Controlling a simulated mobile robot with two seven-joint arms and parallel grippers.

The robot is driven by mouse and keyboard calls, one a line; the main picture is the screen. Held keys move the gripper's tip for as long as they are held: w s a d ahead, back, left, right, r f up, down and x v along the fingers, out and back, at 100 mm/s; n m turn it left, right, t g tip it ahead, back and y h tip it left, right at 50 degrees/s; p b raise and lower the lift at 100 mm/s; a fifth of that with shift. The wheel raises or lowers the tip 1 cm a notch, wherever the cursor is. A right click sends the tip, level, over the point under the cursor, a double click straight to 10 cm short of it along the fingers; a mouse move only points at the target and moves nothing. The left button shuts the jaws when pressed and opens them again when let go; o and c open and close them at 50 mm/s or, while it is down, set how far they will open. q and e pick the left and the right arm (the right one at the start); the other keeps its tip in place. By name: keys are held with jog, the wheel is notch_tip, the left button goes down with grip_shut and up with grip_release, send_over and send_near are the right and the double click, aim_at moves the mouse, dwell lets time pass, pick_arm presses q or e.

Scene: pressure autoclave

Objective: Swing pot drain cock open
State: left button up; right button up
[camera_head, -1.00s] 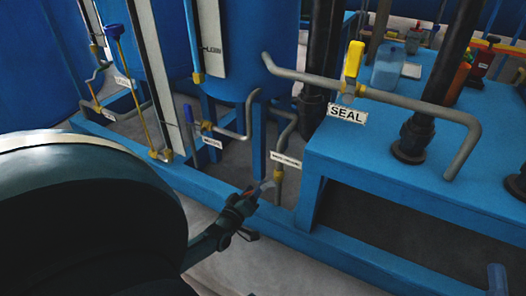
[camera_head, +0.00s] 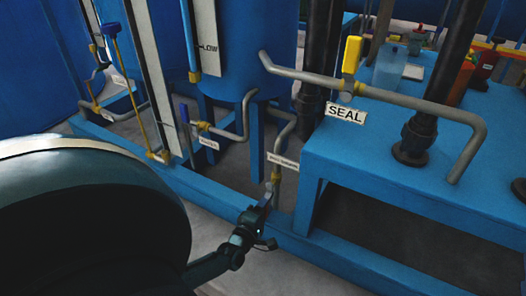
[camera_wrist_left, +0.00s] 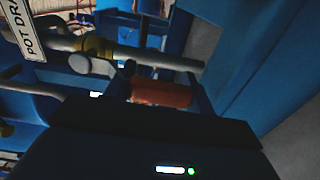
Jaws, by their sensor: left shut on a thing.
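The pot drain cock (camera_head: 276,174) is a small yellowish valve on a grey pipe below the blue pot (camera_head: 245,70), under a white tag (camera_head: 283,161). In the left wrist view its tag (camera_wrist_left: 27,30) reads "POT DRA", cut off by the edge, beside the yellow fitting (camera_wrist_left: 96,46). My left gripper (camera_head: 266,198) is at the cock, just above the blue frame beam. It is shut on an orange-red handle (camera_wrist_left: 160,93), which lies between its dark fingers in the wrist view. The handle is mostly hidden in the head view. My right gripper is not in view.
A grey pipe with a yellow lever (camera_head: 352,55) and a SEAL tag (camera_head: 345,114) runs above a blue platform (camera_head: 400,185) at right. A blue-handled valve (camera_head: 184,114) stands to the left. A blue frame beam (camera_head: 215,195) runs beneath the cock.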

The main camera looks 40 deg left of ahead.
pick_arm(q)
jog(key=shift+d+n, duration=0.3)
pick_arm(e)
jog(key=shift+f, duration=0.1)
pick_arm(q)
jog(key=o, duration=1.1)
jog(key=shift+s, duration=0.15)
jog(key=shift+p+v, duration=1.25)
jog(key=shift+v, duration=2.4)
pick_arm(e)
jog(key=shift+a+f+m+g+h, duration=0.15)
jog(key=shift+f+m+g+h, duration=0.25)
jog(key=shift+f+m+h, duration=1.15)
